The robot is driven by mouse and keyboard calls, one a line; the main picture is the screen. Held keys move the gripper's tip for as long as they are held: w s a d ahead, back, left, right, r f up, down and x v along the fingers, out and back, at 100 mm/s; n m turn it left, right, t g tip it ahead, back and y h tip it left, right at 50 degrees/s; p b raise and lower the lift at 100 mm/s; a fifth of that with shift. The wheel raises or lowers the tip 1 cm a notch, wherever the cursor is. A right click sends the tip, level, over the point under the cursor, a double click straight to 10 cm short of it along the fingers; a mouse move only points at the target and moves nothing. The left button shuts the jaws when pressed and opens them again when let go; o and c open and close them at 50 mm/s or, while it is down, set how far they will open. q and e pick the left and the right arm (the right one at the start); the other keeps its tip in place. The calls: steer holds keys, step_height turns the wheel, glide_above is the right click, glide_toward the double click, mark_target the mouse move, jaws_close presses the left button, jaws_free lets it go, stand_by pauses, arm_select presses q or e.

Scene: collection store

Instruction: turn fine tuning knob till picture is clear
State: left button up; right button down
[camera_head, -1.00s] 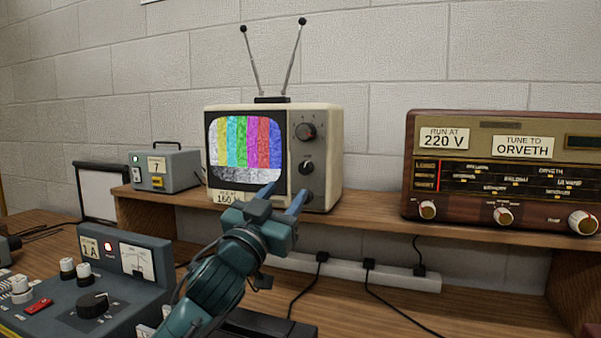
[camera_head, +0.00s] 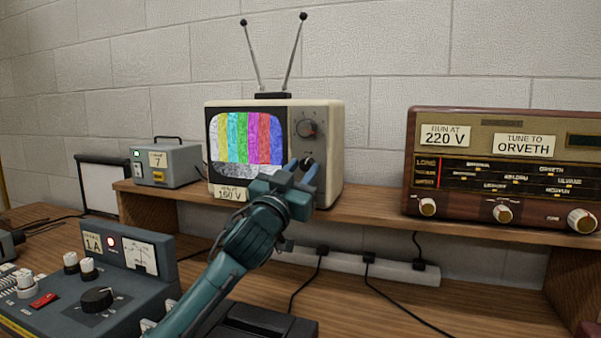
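The small television (camera_head: 331,140) stands on the wooden shelf. Its screen (camera_head: 245,143) shows colour bars with grainy speckle over them and a grey noisy band below. A larger dark knob (camera_head: 307,129) is at the top of its control panel. A smaller dark knob (camera_head: 307,160) below it is partly hidden by my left gripper (camera_head: 302,166). The gripper's blue fingers are apart, with their tips at the small knob, one on each side of it in this view. I cannot tell if they touch it. My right gripper is not in view.
A wooden radio (camera_head: 502,165) with knobs stands to the right on the same shelf (camera_head: 372,207). A control console (camera_head: 132,295) is at the lower left. A power strip (camera_head: 360,268) with cables lies below the shelf.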

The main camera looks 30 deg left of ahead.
arm_select(q)
steer(key=c, duration=0.6)
steer(key=shift+a+r+m+h+p, duration=0.1)
steer(key=shift+r+m+h+p, duration=0.2)
steer(key=shift+m+h+p, duration=0.7)
steer(key=m+p, duration=0.2)
steer(key=m, duration=0.1)
steer(key=shift+h, duration=0.4)
steer(key=shift+f+m, duration=0.1)
steer(key=shift+m, duration=0.2)
steer(key=shift+f, duration=0.15)
steer(key=o, duration=1)
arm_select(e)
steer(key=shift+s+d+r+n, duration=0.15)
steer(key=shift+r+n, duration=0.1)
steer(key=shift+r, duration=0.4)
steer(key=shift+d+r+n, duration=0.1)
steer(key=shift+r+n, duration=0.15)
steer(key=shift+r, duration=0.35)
arm_select(q)
steer(key=shift+s, duration=0.1)
